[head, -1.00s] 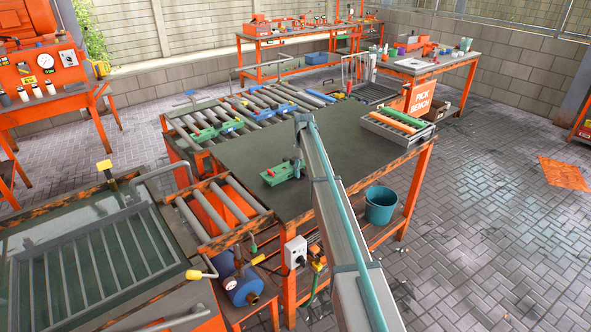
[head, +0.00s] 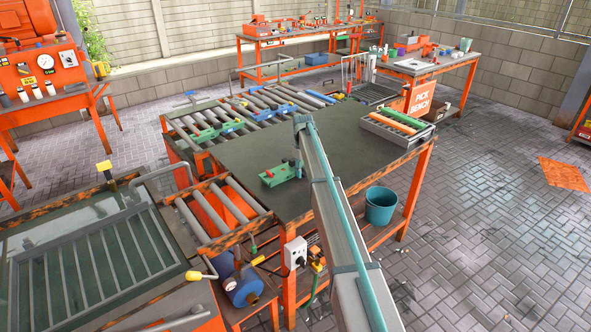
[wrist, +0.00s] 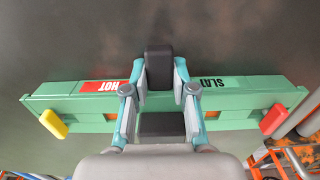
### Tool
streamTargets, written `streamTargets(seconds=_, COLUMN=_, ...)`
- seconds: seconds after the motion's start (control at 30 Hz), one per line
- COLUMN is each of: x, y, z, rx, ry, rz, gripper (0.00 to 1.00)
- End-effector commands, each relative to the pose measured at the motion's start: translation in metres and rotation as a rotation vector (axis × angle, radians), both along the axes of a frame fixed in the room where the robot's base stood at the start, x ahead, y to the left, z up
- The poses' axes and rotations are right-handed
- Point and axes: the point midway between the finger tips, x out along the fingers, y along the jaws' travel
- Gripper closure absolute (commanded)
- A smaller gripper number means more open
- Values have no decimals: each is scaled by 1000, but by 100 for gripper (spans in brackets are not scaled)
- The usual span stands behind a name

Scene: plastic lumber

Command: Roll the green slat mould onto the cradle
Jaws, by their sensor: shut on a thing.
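The green slat mould (head: 281,175) lies near the left part of the dark table top (head: 330,135). In the wrist view the mould (wrist: 75,100) is a long green bar with a red HOT label, a SLAT label, a yellow tab at left and a red tab at right. My gripper (wrist: 160,95) is shut on its middle, hiding that part; in the head view my gripper (head: 297,165) is partly hidden by my arm. A barred grey rack (head: 95,262), which looks like the cradle, lies in the water tank at lower left.
A short roller section (head: 225,205) lies between the table and tank. A longer roller conveyor (head: 245,108) behind holds green and blue pieces. A tray with orange and green slats (head: 395,130) stands at the table's right. A teal bucket (head: 381,205) is below.

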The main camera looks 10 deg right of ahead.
Motion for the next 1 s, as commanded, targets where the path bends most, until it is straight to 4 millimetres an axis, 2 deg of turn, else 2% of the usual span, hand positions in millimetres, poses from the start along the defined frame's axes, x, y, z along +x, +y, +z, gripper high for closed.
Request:
streamTargets(seconds=0.7, x=-27, y=37, z=0, rx=2, ry=1, rz=2, gripper=100)
streamTargets(seconds=1.0, x=-32, y=46, z=0, rx=2, ry=1, rz=1, gripper=100)
